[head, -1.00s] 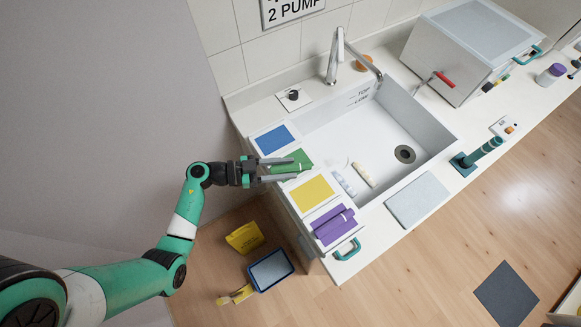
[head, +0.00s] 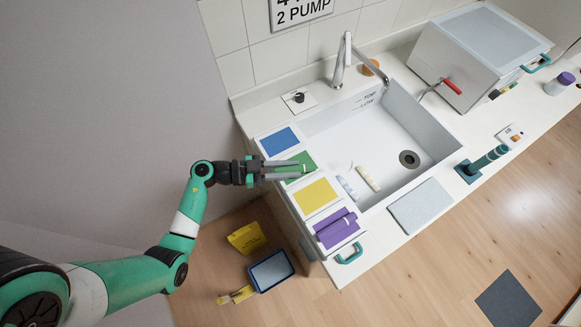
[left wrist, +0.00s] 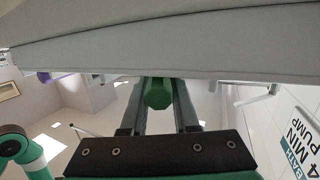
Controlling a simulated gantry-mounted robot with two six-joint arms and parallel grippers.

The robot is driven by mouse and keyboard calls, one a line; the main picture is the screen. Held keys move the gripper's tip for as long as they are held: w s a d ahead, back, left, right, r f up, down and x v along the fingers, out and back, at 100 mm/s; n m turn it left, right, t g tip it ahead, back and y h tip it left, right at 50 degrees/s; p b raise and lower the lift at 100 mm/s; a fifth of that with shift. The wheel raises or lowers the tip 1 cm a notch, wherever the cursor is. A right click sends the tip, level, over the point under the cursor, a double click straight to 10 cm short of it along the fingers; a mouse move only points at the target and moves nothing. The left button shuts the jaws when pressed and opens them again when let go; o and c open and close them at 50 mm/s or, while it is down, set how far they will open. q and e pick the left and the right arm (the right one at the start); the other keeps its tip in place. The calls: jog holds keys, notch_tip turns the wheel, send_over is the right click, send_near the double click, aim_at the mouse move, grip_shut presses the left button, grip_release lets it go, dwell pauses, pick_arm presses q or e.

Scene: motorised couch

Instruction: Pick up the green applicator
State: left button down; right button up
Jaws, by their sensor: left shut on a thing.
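The green applicator (left wrist: 158,93) shows end-on between the two fingers of my left gripper in the left wrist view, with a finger on each side. In the head view my left gripper (head: 286,169) is shut on it over the green patch (head: 302,160) at the left end of the counter. The fingers hide much of the applicator there, and I cannot tell whether it is clear of the surface. My right gripper is not in view.
A blue patch (head: 280,140) lies behind, and a yellow patch (head: 315,195) and a purple applicator (head: 336,228) lie in front. The sink (head: 350,140) is to the right, with small tubes (head: 367,177) inside. A yellow container (head: 246,238) and a blue-rimmed bin (head: 271,271) stand below.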

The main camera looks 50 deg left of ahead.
aim_at(290, 168)
pick_arm(q)
notch_tip(290, 168, up, 3)
jog(key=shift+r+p, duration=0.15)
jog(key=shift+p, duration=0.7)
jog(key=w+d+r+p, duration=0.6)
jog(key=w+d+r, duration=0.3)
jog(key=d, duration=0.1)
jog(key=shift+w, duration=0.35)
